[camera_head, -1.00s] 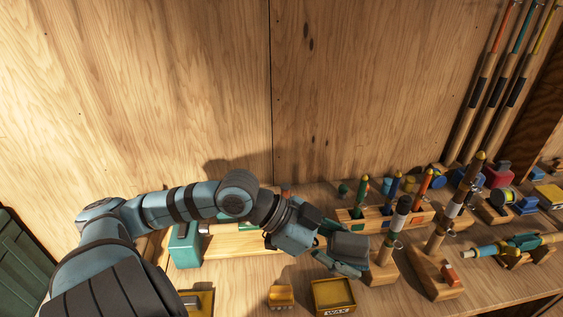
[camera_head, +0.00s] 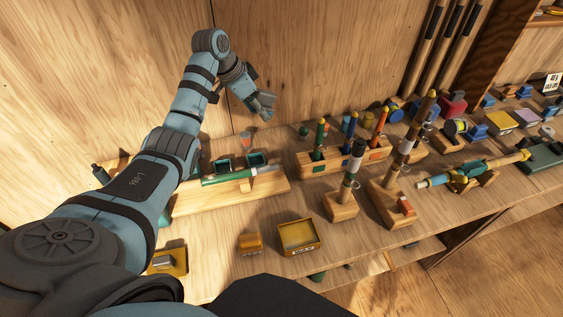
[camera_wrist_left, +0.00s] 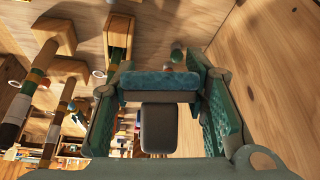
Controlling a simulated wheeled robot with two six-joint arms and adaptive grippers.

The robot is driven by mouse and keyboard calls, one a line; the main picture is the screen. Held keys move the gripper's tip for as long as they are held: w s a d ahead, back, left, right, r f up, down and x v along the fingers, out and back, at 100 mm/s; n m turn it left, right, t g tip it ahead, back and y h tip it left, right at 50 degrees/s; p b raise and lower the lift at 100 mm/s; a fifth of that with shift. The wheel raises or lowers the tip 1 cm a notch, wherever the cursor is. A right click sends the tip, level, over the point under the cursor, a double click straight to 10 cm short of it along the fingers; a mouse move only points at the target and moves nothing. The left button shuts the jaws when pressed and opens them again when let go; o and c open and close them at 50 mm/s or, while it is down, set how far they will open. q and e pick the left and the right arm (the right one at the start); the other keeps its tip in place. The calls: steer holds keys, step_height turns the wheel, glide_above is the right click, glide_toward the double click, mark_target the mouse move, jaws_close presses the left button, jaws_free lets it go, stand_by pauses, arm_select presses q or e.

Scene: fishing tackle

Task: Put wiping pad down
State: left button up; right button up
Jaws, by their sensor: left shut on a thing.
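My left gripper (camera_head: 252,96) is raised near the wooden back wall, above the far side of the bench. It is shut on the wiping pad (camera_head: 265,103), which looks dark grey and small in the head view. In the left wrist view, the pad (camera_wrist_left: 158,128) shows as a dark grey rounded block with a teal textured strip beside it. It sits between the two green fingers of the gripper (camera_wrist_left: 158,100). The pad appears clear of the bench. My right gripper is not in view.
Below is a wooden stand (camera_head: 240,193) with a green-handled rod piece. A yellow wax tin (camera_head: 299,236) and a small yellow block (camera_head: 250,244) lie in front. Upright floats fill a rack (camera_head: 345,160) to the right. Bare bench shows around the tin.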

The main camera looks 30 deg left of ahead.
mark_target(270, 110)
arm_select(q)
steer(key=shift+w+d+f+g, duration=0.1)
steer(key=shift+w+d+g, duration=0.15)
steer(key=shift+w+g, duration=0.05)
steer(key=d+m+g+y+p, duration=0.1)
steer(key=d, duration=0.2)
steer(key=shift+g, duration=0.4)
steer(key=s+d+r+m+g+y+p, duration=0.1)
steer(key=s+d+r+g, duration=0.1)
steer(key=d, duration=0.3)
steer(key=shift+d+r+m+y, duration=0.3)
steer(key=shift+r, duration=0.15)
steer(key=shift+a, duration=0.1)
